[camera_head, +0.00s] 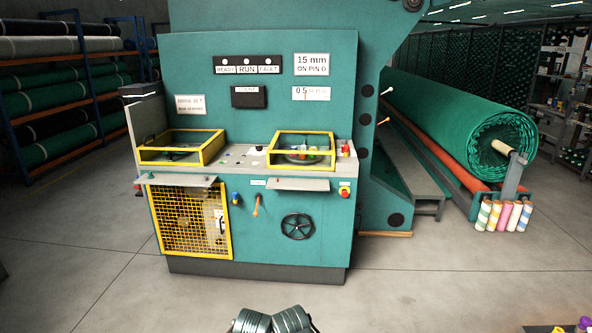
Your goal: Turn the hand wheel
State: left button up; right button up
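The black hand wheel (297,227) is mounted on the lower front panel of the green machine (262,215), right of centre. It has a round rim and spokes and faces me. Nothing touches it or covers it. An orange lever (256,205) and a blue knob (236,199) sit on the panel to its left. A red-and-yellow button (344,192) is above and to its right. Neither of my grippers is in view.
A grey shelf (298,184) juts out above the wheel. A yellow mesh guard (191,221) is on the panel's left. A green netting roll (462,115) and several coloured spools (504,216) stand to the right. The floor (170,300) before the machine looks clear. Grey ribbed cylinders show at the bottom edge.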

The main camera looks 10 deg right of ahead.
aim_at(297, 224)
jog(key=i+z, duration=0.2)
jog(key=i, duration=0.4)
jog(key=i+z, duration=0.25)
jog(key=i, duration=0.35)
jog(key=i+j+z, duration=0.2)
jog(key=i, duration=0.4)
jog(key=i+l+u, duration=0.1)
jog(key=i+l, duration=0.15)
jog(key=i, duration=0.25)
jog(key=i+l+u, duration=0.1)
jog(key=i+l, duration=0.2)
jog(key=i, duration=0.15)
jog(key=i+l+u, duration=0.1)
jog(key=i+l, duration=0.2)
jog(key=i, duration=0.2)
